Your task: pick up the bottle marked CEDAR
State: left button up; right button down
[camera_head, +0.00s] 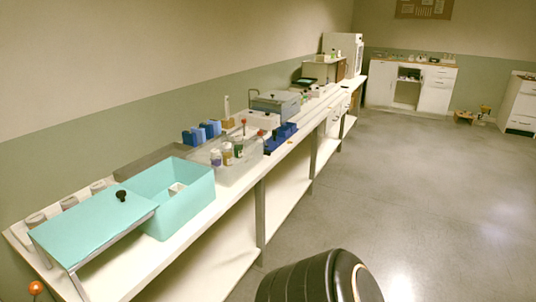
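Several small bottles (227,153) stand in and around a clear grey tray (233,174) on the long white bench. One has a dark purple body, one a tan label, and others have brownish or reddish tops. Their labels are too small to read, so I cannot tell which one is marked CEDAR. Neither gripper is in view.
An open turquoise box (190,214) with a turquoise lid or panel (92,228) stands at the bench's near end. Blue blocks (203,133) sit behind the tray and a dark blue rack (281,137) to its right. The floor (420,170) right of the bench is clear.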

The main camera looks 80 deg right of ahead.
aim_at(227, 152)
jog(key=z, duration=2.15)
jog(key=i+l+u, duration=0.1)
jog(key=u, duration=0.35)
jog(key=i+l+u, duration=0.1)
jog(key=u, duration=0.3)
jog(key=l+u, duration=0.2)
jog(key=u, duration=0.25)
jog(key=i+l+u, duration=0.1)
jog(key=l+u, duration=0.15)
jog(key=l, duration=0.2)
jog(key=l+u, duration=0.25)
jog(key=l, duration=0.2)
jog(key=l+u, duration=0.3)
jog(key=l, duration=1.6)
